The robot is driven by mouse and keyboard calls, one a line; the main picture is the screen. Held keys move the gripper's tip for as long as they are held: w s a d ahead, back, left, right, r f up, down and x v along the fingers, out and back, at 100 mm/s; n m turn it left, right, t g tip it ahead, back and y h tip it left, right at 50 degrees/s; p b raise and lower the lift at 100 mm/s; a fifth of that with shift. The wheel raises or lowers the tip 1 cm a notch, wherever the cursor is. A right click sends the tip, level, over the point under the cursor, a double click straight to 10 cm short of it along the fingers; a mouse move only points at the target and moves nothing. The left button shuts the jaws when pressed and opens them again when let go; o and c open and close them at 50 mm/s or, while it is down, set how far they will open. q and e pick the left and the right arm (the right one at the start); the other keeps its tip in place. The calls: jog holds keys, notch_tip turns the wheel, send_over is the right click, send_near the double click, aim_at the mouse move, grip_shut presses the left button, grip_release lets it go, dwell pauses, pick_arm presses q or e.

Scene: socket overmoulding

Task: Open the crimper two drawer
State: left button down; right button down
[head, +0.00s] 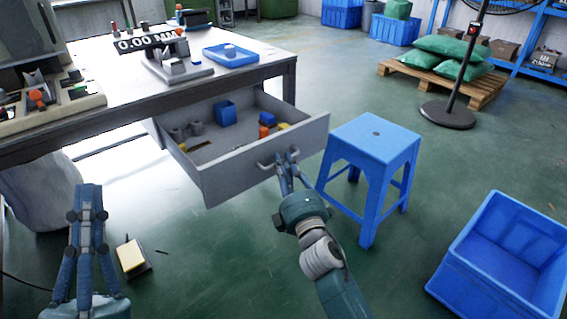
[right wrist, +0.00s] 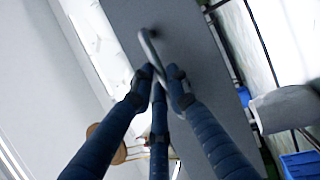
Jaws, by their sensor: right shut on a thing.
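The grey drawer (head: 232,180) under the workbench is pulled out, and its inside shows several small items. Its bar handle (head: 268,166) is on the front panel. My right gripper (head: 289,160) is at the handle, with its fingers shut on it. In the right wrist view the fingers (right wrist: 160,78) close around the lower end of the handle (right wrist: 150,45) against the grey front panel. My left gripper (head: 88,190) hangs at the lower left, away from the drawer and pointing up in the picture. I cannot tell how far its fingers are apart.
A blue stool (head: 372,145) stands just right of the drawer front and my right arm. A blue crate (head: 505,255) is at the lower right. The bench top (head: 130,85) carries a display and a blue tray (head: 230,56). Green floor is open behind the stool.

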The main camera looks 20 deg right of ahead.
jog(key=shift+a, duration=0.1)
jog(key=c, duration=1.7)
grip_release()
jog(key=shift+o, duration=0.2)
jog(key=s+f, duration=0.2)
jog(key=s, duration=0.9)
jog(key=shift+s+a, duration=0.3)
jog(key=shift+s, duration=0.1)
jog(key=shift+f, duration=0.1)
